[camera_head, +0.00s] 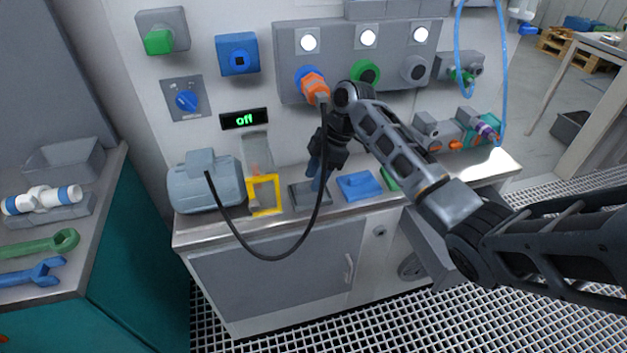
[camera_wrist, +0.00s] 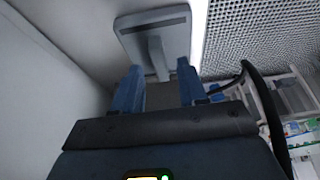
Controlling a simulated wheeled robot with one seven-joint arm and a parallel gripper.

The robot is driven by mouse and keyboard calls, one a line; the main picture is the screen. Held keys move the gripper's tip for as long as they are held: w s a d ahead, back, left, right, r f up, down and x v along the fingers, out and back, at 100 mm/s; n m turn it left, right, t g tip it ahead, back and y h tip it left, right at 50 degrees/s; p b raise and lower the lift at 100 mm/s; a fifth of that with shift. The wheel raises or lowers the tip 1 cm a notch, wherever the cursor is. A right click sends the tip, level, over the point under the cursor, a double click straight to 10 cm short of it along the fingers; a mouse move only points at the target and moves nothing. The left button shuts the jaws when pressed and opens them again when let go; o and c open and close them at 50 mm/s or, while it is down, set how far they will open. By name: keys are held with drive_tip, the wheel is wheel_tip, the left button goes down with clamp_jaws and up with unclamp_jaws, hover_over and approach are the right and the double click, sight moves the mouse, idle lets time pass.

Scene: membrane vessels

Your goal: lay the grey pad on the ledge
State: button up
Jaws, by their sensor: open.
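The grey pad (camera_head: 302,199) lies flat on the steel ledge (camera_head: 232,232), between a yellow frame and a blue pad. My gripper (camera_head: 316,182) points down over it, and its blue fingers hide part of the pad in the head view. In the wrist view the pad (camera_wrist: 152,27) is a grey plate with an upright grip (camera_wrist: 158,57). My gripper (camera_wrist: 158,78) is open, with one finger on each side of the grip's near end. I cannot tell whether the fingers touch it.
A blue pad (camera_head: 359,186) lies to the right and a yellow frame (camera_head: 264,195) to the left. A black cable (camera_head: 268,258) loops in front from the grey motor (camera_head: 205,183) to an orange plug (camera_head: 315,87). The wall panel (camera_head: 340,62) stands close behind.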

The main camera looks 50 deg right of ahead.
drive_tip(key=v, duration=1)
drive_tip(key=shift+b, duration=0.4)
